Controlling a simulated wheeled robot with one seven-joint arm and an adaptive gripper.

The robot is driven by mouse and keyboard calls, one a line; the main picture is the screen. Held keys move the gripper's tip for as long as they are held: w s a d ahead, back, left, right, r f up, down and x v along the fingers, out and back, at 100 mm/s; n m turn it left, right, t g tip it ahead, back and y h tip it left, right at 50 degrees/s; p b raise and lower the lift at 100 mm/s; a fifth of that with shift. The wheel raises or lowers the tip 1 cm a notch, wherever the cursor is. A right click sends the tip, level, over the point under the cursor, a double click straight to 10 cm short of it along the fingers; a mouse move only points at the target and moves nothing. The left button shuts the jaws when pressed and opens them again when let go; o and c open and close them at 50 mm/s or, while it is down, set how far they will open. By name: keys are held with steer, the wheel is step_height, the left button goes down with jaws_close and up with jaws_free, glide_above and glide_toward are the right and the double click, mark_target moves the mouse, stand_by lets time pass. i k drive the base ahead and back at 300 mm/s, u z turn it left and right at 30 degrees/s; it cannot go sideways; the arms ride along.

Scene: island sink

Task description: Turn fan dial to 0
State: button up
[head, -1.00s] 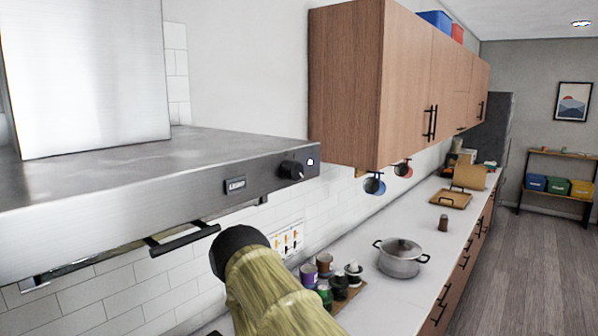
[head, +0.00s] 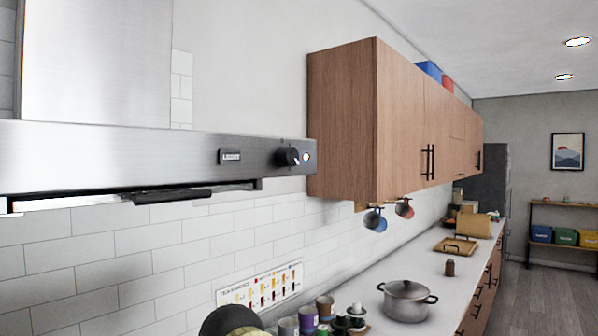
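The fan dial (head: 287,157) is a small black knob on the front face of the steel range hood (head: 100,150), near its right end. A small light spot (head: 306,157) shows just right of the dial, and a small label plate sits to its left. The dial's marks are too small to read. My gripper's fingers are not in the picture.
Wooden wall cabinets (head: 345,125) stand close to the hood's right end. Mugs (head: 373,219) hang under the cabinets. The space in front of the hood looks free.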

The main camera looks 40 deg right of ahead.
mark_target(285, 157)
steer(key=z, duration=0.05)
steer(key=k, duration=1.1)
steer(key=z, duration=0.65)
steer(key=i, duration=0.3)
steer(key=z, duration=0.05)
